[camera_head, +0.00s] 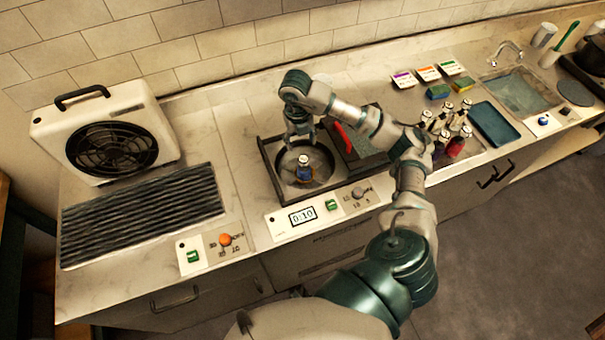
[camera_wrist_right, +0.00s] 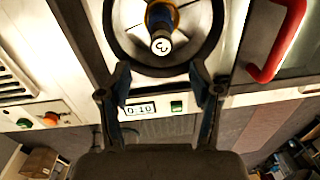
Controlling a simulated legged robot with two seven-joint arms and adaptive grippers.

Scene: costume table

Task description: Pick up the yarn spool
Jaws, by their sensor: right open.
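The yarn spool (camera_head: 304,172) is small, with a blue band and a pale top. It stands in a round dark basin (camera_head: 325,158) in the counter unit. My right gripper (camera_head: 300,137) is over the back of the basin, above and behind the spool in the head view. In the wrist view its two fingers (camera_wrist_right: 160,78) are spread apart with nothing between them. My left gripper is not in view.
A red handle (camera_head: 343,139) on a dark lid stands right of the basin. A timer panel (camera_head: 302,216) is in front. Several bottles (camera_head: 455,130) stand farther right, by a blue tray (camera_head: 494,124). A fan unit (camera_head: 108,135) and ribbed mat (camera_head: 145,212) are left.

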